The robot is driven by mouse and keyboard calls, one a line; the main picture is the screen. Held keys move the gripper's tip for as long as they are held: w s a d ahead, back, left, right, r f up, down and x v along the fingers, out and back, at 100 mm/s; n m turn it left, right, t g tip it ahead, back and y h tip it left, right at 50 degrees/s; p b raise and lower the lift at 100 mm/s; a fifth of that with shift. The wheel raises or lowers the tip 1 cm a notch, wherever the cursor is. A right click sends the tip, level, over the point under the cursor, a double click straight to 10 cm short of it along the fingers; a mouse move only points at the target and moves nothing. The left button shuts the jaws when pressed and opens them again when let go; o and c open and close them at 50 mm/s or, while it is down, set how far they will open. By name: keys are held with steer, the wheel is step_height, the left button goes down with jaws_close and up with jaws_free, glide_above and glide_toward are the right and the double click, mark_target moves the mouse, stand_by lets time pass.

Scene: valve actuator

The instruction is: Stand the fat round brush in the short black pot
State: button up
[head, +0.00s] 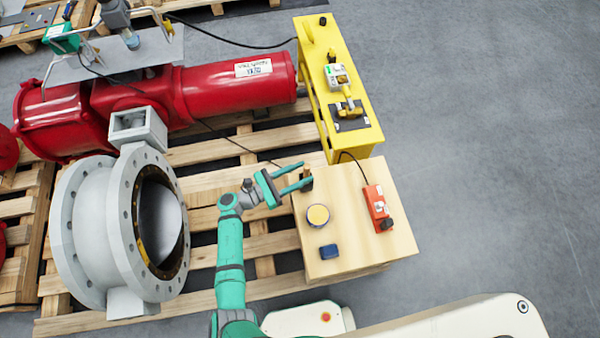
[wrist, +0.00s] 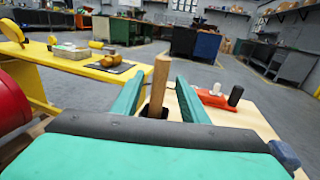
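A light wooden handle (wrist: 160,80) stands nearly upright between the fingers of my gripper (wrist: 156,92) in the wrist view. A dark shape (wrist: 147,112) shows around its foot; I cannot tell if this is the brush's bristles or the short black pot. In the head view my gripper (head: 299,176) reaches over the left back edge of the wooden table (head: 345,262). Its fingers are spread, with gaps beside the handle. A small dark thing (head: 308,186) shows by the fingertips there. No separate pot is clearly recognisable.
An orange-red box (head: 378,207) with a black knob and cord lies at right. A yellow bench (head: 350,110) adjoins behind; a grey valve (head: 125,225) stands left. The table's front right is clear.

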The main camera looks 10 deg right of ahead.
steer(key=v, duration=1)
steer(key=shift+a, duration=0.35)
steer(key=shift+s, duration=0.1)
stand_by(0.4)
